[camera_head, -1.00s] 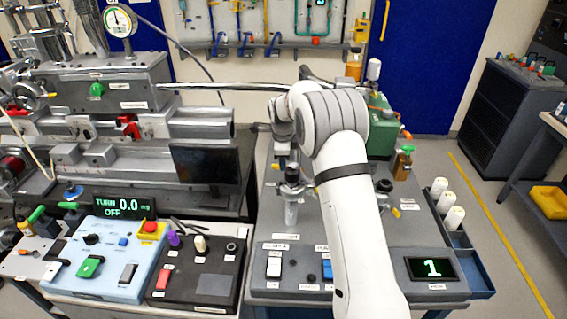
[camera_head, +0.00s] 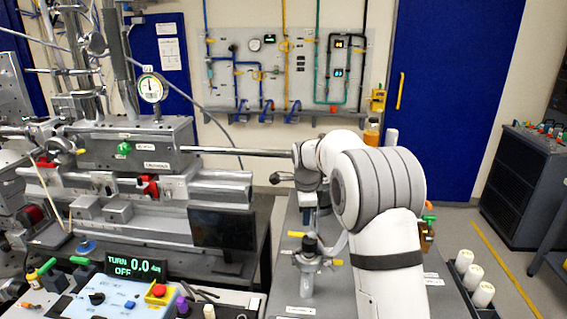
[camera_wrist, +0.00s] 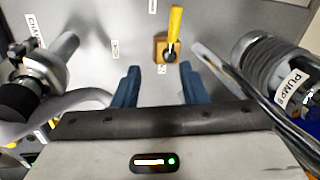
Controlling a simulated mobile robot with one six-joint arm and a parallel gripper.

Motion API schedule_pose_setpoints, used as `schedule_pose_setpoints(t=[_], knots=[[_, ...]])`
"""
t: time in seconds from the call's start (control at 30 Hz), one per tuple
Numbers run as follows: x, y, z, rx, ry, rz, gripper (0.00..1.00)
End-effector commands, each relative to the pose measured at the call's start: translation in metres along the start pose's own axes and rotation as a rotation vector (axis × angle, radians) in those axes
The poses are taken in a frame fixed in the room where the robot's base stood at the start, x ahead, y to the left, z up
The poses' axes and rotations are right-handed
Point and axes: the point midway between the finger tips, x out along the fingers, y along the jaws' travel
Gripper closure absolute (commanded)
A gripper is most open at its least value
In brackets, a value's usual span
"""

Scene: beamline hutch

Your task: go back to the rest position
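My gripper (camera_wrist: 158,84) shows in the wrist view as two blue fingers standing well apart, with nothing between their tips. Just beyond the fingers is a small brass block valve with a yellow handle (camera_wrist: 174,24) on a grey panel. In the head view my white arm reaches up over the right-hand bench and bends left at its top. My fingers cannot be made out clearly there.
A cylinder labelled PUMP (camera_wrist: 275,75) is close on the right in the wrist view, and a metal fitting (camera_wrist: 40,65) on the left. The head view shows a black monitor (camera_head: 222,228), a wall gas panel (camera_head: 285,75), and white cylinders (camera_head: 472,277) at right.

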Motion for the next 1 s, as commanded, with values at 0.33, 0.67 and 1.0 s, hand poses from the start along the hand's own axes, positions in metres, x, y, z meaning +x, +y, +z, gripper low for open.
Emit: schedule_pose_setpoints(t=[0.33,0.67,1.0], knots=[[-0.097,0.12,-0.034,-0.555,-0.004,-0.028,0.61],[-0.134,0.258,-0.054,-1.089,0.007,-0.052,0.61],[-0.127,0.364,-0.06,-1.5,0.026,-0.068,0.61]])
